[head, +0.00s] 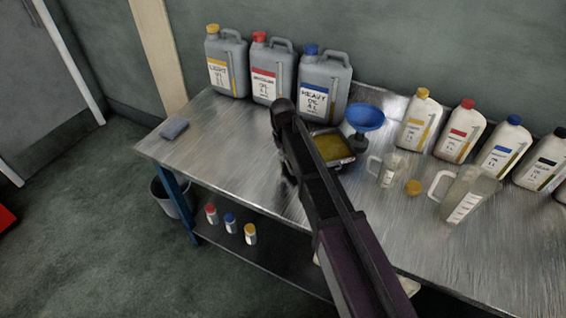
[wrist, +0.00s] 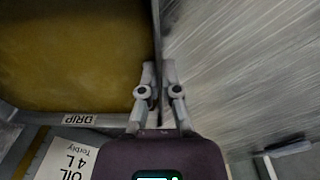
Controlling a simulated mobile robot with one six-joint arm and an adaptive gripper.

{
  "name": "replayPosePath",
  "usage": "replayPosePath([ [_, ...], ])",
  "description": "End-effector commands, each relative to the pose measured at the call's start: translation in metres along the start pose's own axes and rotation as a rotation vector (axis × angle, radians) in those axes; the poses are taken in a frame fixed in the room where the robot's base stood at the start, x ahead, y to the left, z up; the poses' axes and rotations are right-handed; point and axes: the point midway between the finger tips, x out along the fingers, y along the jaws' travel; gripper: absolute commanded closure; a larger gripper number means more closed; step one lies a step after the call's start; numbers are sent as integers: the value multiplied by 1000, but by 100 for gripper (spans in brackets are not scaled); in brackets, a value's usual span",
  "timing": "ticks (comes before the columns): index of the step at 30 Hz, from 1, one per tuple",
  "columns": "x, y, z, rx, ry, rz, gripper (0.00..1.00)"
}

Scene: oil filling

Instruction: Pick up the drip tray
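The drip tray (head: 333,148), a shallow grey tray with a yellow-brown floor, is on the bench in front of the heavy oil can, partly hidden by my arm. In the wrist view the drip tray (wrist: 75,55) fills the upper left, with a "DRIP" label on its near rim. My gripper (wrist: 158,68) has its fingers close together around the tray's right wall, left finger inside and right finger outside. In the head view my arm hides the fingertips. I cannot tell whether the tray touches the bench.
Three grey oil cans (head: 269,72) stand behind the tray. A blue funnel (head: 364,118), a small clear jug (head: 388,172) and a larger jug (head: 467,194) stand to its right. Several white bottles (head: 458,132) line the back right. The bench (head: 215,145) is clear on the left, apart from a grey sponge (head: 174,128).

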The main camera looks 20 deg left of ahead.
Motion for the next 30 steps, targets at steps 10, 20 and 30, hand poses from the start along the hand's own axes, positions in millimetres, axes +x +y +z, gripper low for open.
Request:
replayPosePath([
  [10,25,0,0,1,0,1,100],
  [20,27,0,0,1,0,1,100],
  [30,30,-1,0,1,0,0,78],
])
